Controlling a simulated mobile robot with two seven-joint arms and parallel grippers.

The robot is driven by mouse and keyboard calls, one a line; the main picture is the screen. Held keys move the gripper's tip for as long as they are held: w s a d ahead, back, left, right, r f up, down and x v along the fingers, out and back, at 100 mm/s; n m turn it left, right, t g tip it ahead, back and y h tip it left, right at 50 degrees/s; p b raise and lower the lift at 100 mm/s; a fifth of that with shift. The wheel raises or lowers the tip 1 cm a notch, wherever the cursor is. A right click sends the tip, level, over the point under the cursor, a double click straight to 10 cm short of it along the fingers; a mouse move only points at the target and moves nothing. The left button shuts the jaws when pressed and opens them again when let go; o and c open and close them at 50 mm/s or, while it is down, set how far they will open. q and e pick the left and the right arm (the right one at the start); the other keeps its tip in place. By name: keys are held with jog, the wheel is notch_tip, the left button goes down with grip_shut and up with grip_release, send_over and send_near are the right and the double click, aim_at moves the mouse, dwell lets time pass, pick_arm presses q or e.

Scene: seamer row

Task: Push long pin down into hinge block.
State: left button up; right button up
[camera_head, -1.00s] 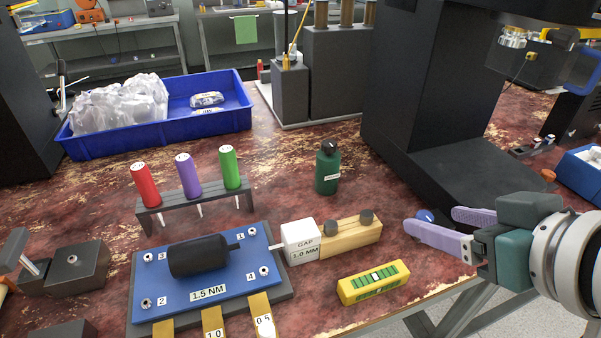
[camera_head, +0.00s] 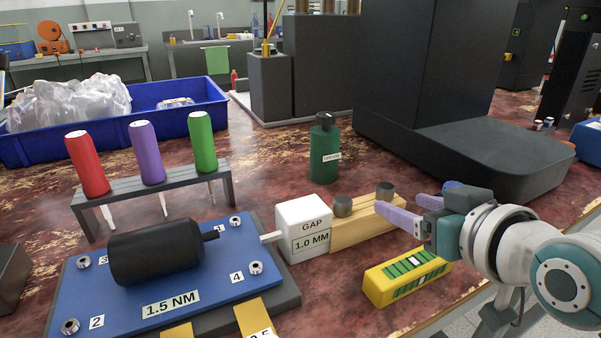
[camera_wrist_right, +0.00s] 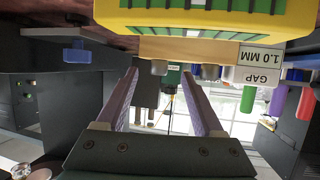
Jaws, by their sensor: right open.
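I cannot pick out a long pin. A dark block (camera_head: 12,275) is cut off at the left edge of the head view; I cannot tell whether it is the hinge block. My right gripper (camera_head: 400,204) has purple fingers pointing left, close to the right end of a wooden block (camera_head: 362,231) with two dark knobs. It is open and looks empty in the right wrist view (camera_wrist_right: 163,80). That view appears upside down, with the green bottle (camera_wrist_right: 173,76) showing beyond the fingers. My left gripper is not in view.
A yellow block (camera_head: 407,276) lies just in front of the right gripper. A white gap block (camera_head: 304,213) joins the wooden block. A blue plate (camera_head: 215,290) carries a black cylinder (camera_head: 155,252). A screwdriver rack (camera_head: 150,190), blue bin (camera_head: 190,92) and dark machine base (camera_head: 470,150) stand behind.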

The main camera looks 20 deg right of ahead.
aim_at(391, 192)
jog(key=b+x, duration=0.1)
jog(key=x, duration=0.1)
jog(key=r+b+x, duration=0.1)
jog(key=x, duration=0.2)
jog(key=shift+w+d, duration=0.1)
jog(key=shift+w, duration=0.15)
grip_shut()
dwell(0.4)
